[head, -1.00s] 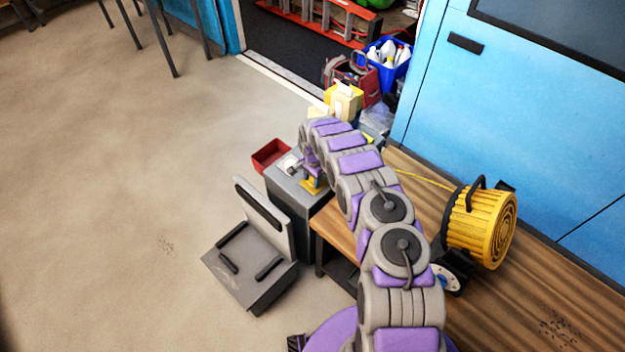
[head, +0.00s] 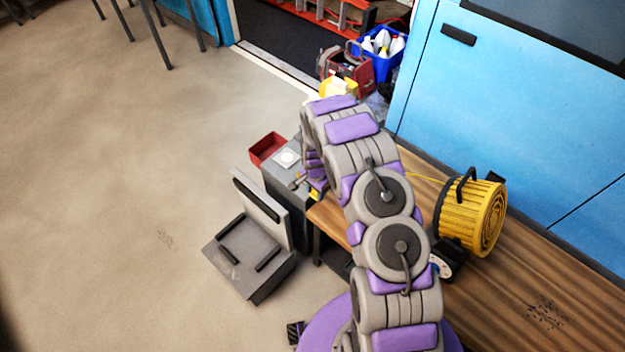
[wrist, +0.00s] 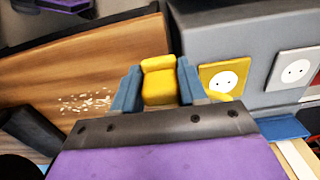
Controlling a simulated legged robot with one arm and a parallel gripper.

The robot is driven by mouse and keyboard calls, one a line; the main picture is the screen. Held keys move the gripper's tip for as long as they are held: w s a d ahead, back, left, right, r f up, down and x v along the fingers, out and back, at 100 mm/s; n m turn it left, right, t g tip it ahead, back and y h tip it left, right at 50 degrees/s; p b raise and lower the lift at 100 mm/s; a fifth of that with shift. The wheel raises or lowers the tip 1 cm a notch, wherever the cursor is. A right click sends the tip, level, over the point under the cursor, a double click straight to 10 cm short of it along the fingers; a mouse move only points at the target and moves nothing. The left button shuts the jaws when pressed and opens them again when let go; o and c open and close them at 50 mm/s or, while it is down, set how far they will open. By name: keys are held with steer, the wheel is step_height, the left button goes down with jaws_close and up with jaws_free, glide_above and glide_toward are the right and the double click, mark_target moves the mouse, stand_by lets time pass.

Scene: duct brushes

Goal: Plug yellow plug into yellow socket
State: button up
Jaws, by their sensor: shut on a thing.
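My gripper (wrist: 160,88) is shut on the yellow plug (wrist: 159,82), which sits between its two blue-grey fingers in the wrist view. The yellow socket (wrist: 224,77), a yellow plate with a white round face, is on the grey box (wrist: 215,40) just right of the plug. The plug looks apart from the socket's face, though the depth between them is hard to judge. In the head view my arm hides most of the plug and the yellow socket. A yellow cord (head: 424,178) runs from the yellow cable reel (head: 470,217) towards my gripper.
A white socket (wrist: 294,69) is right of the yellow one. The wooden bench (head: 520,285) carries the reel. A red bin (head: 267,148) stands beyond the grey box. A grey cart (head: 247,255) stands on the floor at left. Blue cabinets (head: 530,110) line the right.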

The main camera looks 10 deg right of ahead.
steer(key=shift+s+r+p, duration=0.2)
steer(key=shift+s+p, duration=0.1)
steer(key=shift+s, duration=1.85)
